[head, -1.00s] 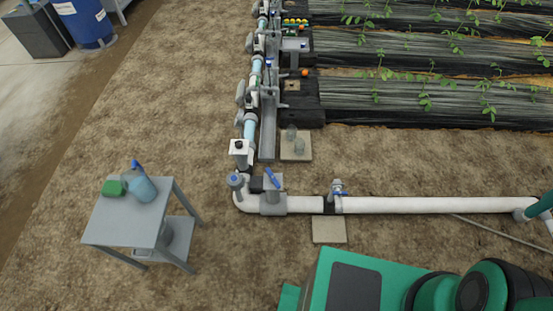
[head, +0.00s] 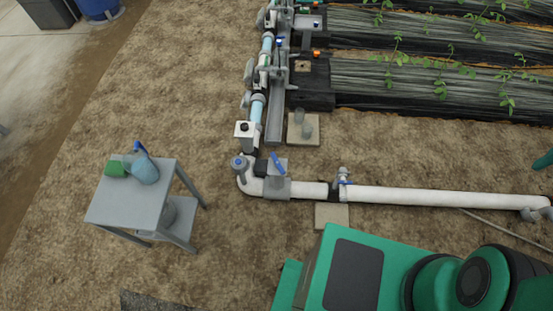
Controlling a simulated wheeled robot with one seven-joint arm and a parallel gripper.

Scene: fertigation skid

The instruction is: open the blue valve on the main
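The white main pipe (head: 425,197) runs along the ground from the middle to the right edge, with an elbow at its left end. A blue lever (head: 278,164) sits on top of a grey valve body (head: 276,187) near this elbow and slants down to the right. A smaller valve with a blue handle (head: 345,183) stands farther right on the same pipe. A round blue-topped fitting (head: 239,163) stands at the elbow. Whether any valve is open or shut is too small to tell. My gripper is not in view. My green and black body fills the bottom right.
Planting beds (head: 430,97) lie at upper right. Bare soil is clear between the table and pipe. A concrete pad (head: 332,215) lies under the pipe.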

